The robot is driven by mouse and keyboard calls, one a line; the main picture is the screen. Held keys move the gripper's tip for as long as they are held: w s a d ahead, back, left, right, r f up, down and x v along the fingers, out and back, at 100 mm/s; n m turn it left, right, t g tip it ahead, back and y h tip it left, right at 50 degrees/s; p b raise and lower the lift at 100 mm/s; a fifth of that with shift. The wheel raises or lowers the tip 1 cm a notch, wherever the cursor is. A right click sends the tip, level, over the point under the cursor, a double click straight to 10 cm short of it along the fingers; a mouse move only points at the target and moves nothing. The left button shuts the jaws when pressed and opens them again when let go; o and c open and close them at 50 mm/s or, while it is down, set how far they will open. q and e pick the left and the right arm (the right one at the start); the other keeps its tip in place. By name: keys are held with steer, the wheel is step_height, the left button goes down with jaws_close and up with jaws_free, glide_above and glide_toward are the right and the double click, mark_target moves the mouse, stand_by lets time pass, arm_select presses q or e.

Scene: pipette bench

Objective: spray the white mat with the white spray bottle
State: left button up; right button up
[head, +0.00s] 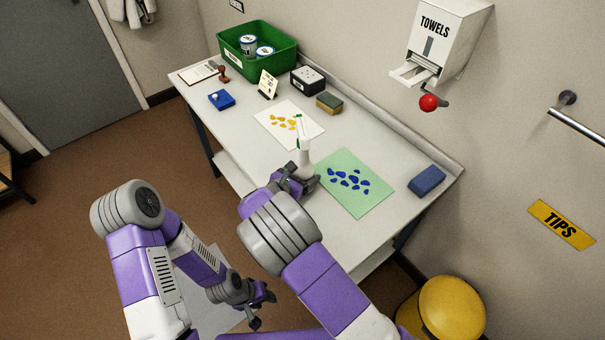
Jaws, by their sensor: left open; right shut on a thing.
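The white spray bottle (304,158) has a green part at its top and looks roughly upright. My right gripper (297,181) is shut around its lower part. The bottle is at the near corner of the white mat (268,118), and its top overlaps the mat in the picture. I cannot tell whether its base touches the table. The white mat lies flat and carries several orange-yellow spots. My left gripper (262,307) is open and empty, low in front of the table, away from the bottle.
A green mat (368,204) with several blue spots lies right of the bottle. A blue block (427,181), a sponge (329,102), a black box (308,79), a small card (268,84), a blue item (221,99) and a green bin (258,53) stand around. A towel dispenser (447,38) hangs on the wall.

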steer(key=shift+f, duration=0.25)
stand_by(0.3)
steer(key=o, duration=1.3)
steer(key=shift+o, duration=0.9)
steer(key=shift+f, duration=0.15)
steer(key=shift+p+v, duration=0.5)
steer(key=shift+v, duration=3.35)
